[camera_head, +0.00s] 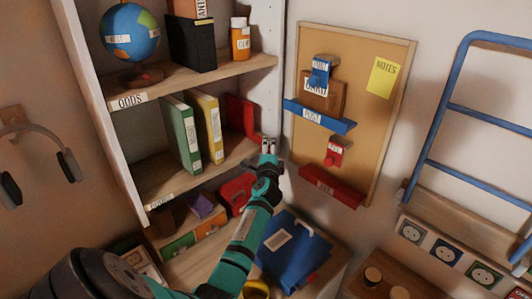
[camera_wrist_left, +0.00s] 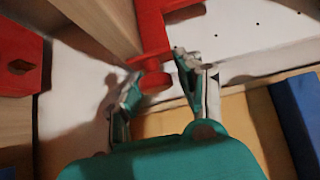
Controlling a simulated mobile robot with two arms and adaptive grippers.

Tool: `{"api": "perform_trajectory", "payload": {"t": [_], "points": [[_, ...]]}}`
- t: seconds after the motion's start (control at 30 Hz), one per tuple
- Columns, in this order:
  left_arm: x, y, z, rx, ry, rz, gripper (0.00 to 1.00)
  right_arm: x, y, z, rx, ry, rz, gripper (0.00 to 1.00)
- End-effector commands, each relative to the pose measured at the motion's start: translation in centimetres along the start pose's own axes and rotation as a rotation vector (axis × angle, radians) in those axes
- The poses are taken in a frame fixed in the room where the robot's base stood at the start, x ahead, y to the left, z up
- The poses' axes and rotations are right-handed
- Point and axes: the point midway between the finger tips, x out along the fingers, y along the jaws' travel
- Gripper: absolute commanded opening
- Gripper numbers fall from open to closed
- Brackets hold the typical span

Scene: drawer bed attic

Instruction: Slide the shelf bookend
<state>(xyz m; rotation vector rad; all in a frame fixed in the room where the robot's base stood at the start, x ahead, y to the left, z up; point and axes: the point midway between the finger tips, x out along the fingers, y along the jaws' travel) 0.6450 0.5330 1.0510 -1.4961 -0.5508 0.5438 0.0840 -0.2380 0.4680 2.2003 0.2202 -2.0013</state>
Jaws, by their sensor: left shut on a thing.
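The red bookend (camera_head: 238,115) stands upright on the middle shelf (camera_head: 150,172), to the right of a yellow binder (camera_head: 208,120) and a green binder (camera_head: 182,130), with a gap between it and the yellow one. My left gripper (camera_head: 268,147) is at the shelf's front right edge, at the bookend's near end. In the left wrist view, the bookend (camera_wrist_left: 151,28) reaches down between the fingers of the left gripper (camera_wrist_left: 157,76), which is shut on its red knob (camera_wrist_left: 155,82). The fingers partly hide the knob. My right gripper is not in view.
The shelf's right side wall (camera_head: 270,100) is close beside the gripper. A corkboard (camera_head: 375,125) with a blue ledge (camera_head: 320,118) and a red ledge (camera_head: 332,187) hangs to the right. A blue case (camera_head: 295,250) lies below my arm.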

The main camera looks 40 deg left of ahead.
Motion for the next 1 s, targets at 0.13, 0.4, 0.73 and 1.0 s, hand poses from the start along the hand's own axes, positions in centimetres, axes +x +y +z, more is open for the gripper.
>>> {"api": "perform_trajectory", "payload": {"t": [0.13, 0.4, 0.73, 1.0], "points": [[1.4, 0.8, -1.4, -0.008, -0.001, 0.009, 0.00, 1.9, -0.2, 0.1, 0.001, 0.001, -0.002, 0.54], [1.5, 0.7, -1.7, -0.008, 0.000, 0.013, 0.00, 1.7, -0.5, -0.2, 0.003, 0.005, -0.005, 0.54], [1.5, 0.4, -1.7, -0.006, 0.001, 0.008, 0.54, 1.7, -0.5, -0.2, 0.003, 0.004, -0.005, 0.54], [0.4, 0.3, -1.7, -0.004, 0.001, 0.004, 0.54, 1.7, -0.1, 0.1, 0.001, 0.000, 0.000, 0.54]]}}
